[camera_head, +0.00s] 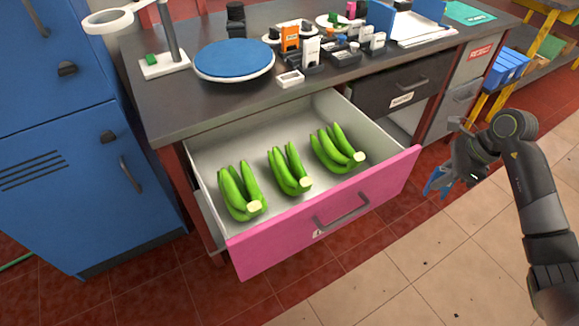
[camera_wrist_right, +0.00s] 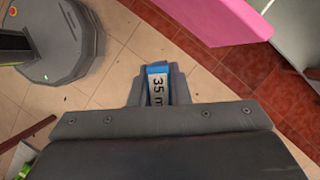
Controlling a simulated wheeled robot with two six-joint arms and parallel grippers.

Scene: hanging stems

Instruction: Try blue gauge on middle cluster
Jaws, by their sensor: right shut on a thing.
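Three green banana clusters lie in a row in the open pink-fronted drawer (camera_head: 385,185). The middle cluster (camera_head: 288,172) sits between the left cluster (camera_head: 240,192) and the right cluster (camera_head: 337,150). My right gripper (camera_head: 447,172) is to the right of the drawer, outside it and over the floor. It is shut on the blue gauge (camera_head: 434,184), which hangs below the fingers. The right wrist view shows the gauge (camera_wrist_right: 157,86) between the fingers, with a white label reading "35 m". My left gripper is not in view.
The dark worktop above the drawer holds a round blue pad (camera_head: 234,60), a magnifier stand (camera_head: 165,64) and several small blocks and holders. A blue cabinet (camera_head: 70,150) stands at the left. A bin marked REJECT (camera_head: 478,58) and blue trays (camera_head: 505,68) are at the right.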

